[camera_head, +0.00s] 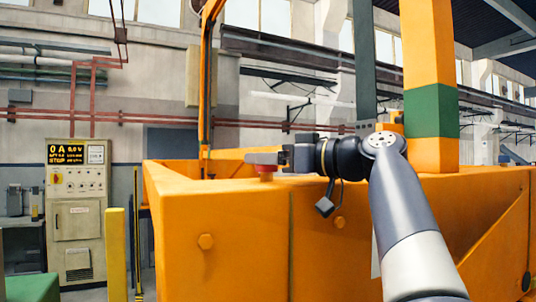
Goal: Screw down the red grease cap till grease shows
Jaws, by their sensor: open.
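The red grease cap (266,169) shows as a small red patch at the top edge of the orange tank (235,205). My gripper (263,158) reaches in from the right, with its grey fingers level and pointing left. The fingers are open and lie over the cap's upper part, hiding it. I cannot tell whether they touch the cap. No grease can be made out around it.
An orange post with a green band (431,110) rises behind my arm. A slim orange upright (206,90) stands at the left inside the tank. A control cabinet (76,205) and a yellow post (116,255) stand left of the tank.

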